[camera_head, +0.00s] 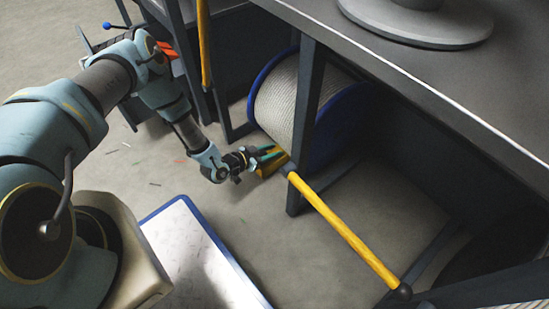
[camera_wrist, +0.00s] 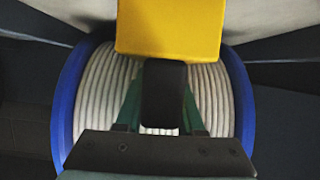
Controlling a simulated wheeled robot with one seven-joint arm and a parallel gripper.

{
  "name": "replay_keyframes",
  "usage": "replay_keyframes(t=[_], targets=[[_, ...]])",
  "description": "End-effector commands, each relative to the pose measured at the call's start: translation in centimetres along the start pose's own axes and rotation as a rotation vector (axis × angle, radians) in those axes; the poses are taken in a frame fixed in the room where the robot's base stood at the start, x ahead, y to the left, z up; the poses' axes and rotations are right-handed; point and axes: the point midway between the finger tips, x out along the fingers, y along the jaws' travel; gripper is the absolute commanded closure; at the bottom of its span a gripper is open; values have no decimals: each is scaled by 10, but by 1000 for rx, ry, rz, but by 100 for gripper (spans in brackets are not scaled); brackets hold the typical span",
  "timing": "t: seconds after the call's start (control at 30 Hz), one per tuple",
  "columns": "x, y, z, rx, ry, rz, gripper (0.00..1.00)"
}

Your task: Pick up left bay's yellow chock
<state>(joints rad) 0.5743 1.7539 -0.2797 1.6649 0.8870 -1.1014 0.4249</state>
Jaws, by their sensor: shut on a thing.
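The yellow chock (camera_head: 271,167) is at my gripper (camera_head: 269,155), in front of the cable drum in the bay at the middle of the head view. In the wrist view the chock (camera_wrist: 170,28) fills the top centre, with a black part below it between the green fingers of my gripper (camera_wrist: 162,105). The jaws are shut on the chock. Its underside is hidden, and I cannot tell whether it touches the floor.
The cable drum (camera_head: 292,98), pale rope with blue flanges, stands behind the chock. A dark post (camera_head: 306,120) and a yellow bar (camera_head: 345,230) are just right of my gripper. A grey bench top (camera_head: 450,75) overhangs the bay. A blue-rimmed pale panel (camera_head: 190,245) lies in front.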

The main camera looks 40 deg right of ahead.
Motion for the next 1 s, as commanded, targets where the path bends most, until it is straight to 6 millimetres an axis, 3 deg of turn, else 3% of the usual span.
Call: replay_keyframes(t=[0.2,1.0], targets=[[0,0,0,0,0,0,100],[0,0,0,0,-1,1,100]])
